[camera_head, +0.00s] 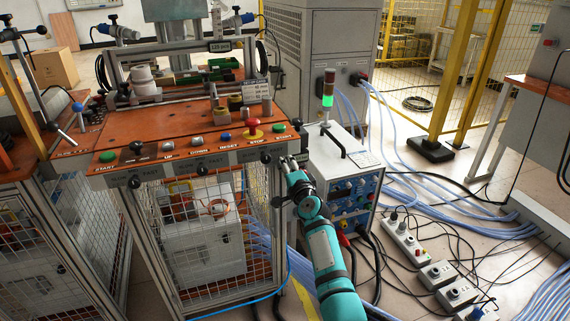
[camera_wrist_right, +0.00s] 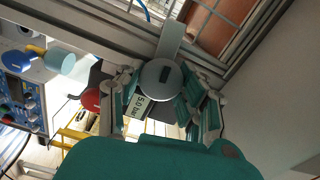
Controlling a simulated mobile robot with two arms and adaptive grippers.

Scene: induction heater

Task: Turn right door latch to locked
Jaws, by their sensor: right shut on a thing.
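The right door latch (camera_wrist_right: 160,84) shows in the right wrist view as a round grey knob with a dark slot and a flat grey tongue against the metal frame. My right gripper (camera_wrist_right: 160,98) has its fingers on either side of the knob and is shut on it. In the head view, my right gripper (camera_head: 291,162) is at the right front corner of the orange-topped workstation, just below the button panel. I cannot make out the latch there, and I cannot tell its lock position. My left gripper is not in view.
The button panel (camera_head: 190,150) runs above the mesh doors (camera_head: 205,235). A white control box (camera_head: 343,175) with a green signal light (camera_head: 327,100) stands close to the right of my arm. Cables and socket boxes (camera_head: 408,240) cover the floor at right.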

